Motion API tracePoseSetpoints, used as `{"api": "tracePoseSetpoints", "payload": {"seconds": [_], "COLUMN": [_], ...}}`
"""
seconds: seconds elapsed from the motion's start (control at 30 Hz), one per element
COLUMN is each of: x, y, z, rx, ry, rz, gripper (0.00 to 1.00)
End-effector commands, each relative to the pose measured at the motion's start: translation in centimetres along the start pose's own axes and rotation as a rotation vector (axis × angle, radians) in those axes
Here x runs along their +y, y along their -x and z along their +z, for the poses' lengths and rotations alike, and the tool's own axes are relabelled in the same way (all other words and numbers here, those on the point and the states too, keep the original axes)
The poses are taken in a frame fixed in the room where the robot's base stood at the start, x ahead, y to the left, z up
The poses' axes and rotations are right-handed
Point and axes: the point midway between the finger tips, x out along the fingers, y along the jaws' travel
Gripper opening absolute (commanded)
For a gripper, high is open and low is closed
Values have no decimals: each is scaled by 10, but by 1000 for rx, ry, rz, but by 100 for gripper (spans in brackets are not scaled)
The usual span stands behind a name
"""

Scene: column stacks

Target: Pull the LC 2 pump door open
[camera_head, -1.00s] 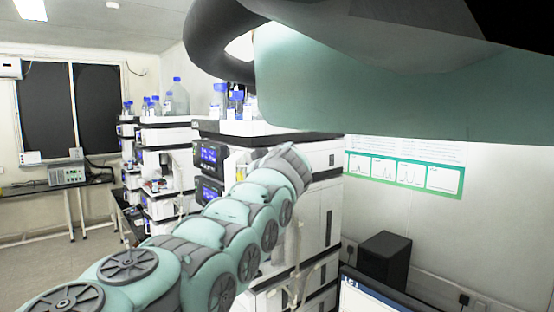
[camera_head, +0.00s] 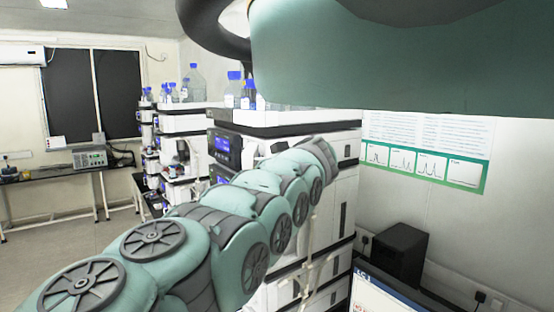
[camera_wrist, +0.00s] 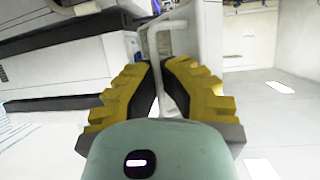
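The nearer white instrument stack (camera_head: 343,190) stands behind my arm in the head view; my arm covers much of its front, and no LC 2 label is readable. In the wrist view, a thin pale bar handle (camera_wrist: 164,45) runs down between the yellow fingers of my gripper (camera_wrist: 157,68). The fingers converge on the bar and appear closed around it. A white panel (camera_wrist: 210,35), seemingly the pump door, stands beside the handle, to its right. How far it stands open is unclear. My gripper is hidden in the head view.
Blue-capped bottles (camera_head: 234,88) stand on top of the stack. A second stack (camera_head: 183,125) is further back left. A monitor (camera_head: 378,295) and a black box (camera_head: 400,252) are at lower right. Open floor (camera_head: 70,250) lies to the left.

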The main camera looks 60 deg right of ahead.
Motion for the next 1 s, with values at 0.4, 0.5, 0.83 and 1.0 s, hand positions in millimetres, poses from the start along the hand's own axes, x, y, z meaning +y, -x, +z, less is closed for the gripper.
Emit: {"api": "tracePoseSetpoints", "payload": {"seconds": [0.4, 0.5, 0.83, 1.0], "x": [0, 0, -1, -1], "y": [0, 0, 0, 2], "z": [1, 1, 0, -1], "rx": [-1, -1, 0, 6], "ry": [-2, -2, -1, -4], "rz": [-1, -2, -2, -5], "gripper": [17, 28, 36, 36]}}
